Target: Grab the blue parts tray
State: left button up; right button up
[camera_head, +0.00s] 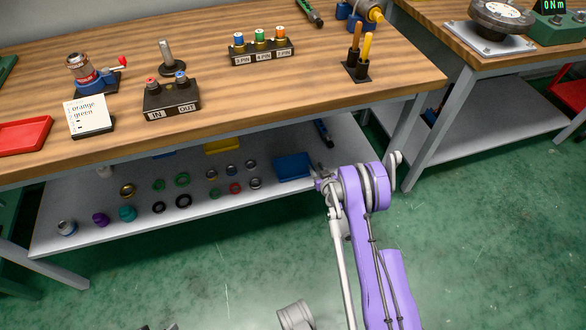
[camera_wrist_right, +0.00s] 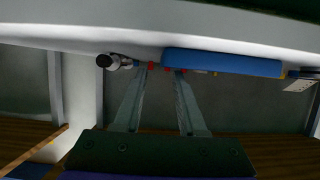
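The blue parts tray (camera_head: 294,166) sits on the grey lower shelf of the wooden bench, near the shelf's right end. My right gripper (camera_head: 321,184) is at the tray's right front corner, with my purple forearm behind it. In the right wrist view the tray (camera_wrist_right: 225,62) shows as a long blue bar beyond the fingers.
On the shelf (camera_head: 95,232), several rings and caps lie left of the tray, with a yellow bin (camera_head: 222,146) behind. The benchtop (camera_head: 330,95) hangs over the shelf. A bench leg (camera_head: 405,125) stands to the right. The green floor in front is clear.

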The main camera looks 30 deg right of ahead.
aim_at(310, 159)
jog(key=shift+r+b+x, duration=0.15)
jog(key=shift+b+x, duration=0.3)
jog(key=shift+x, duration=0.95)
jog(key=shift+r+b+x, duration=0.15)
jog(key=shift+b+x, duration=0.25)
jog(key=shift+x, duration=1)
jog(key=shift+w+a, duration=0.15)
grip_shut()
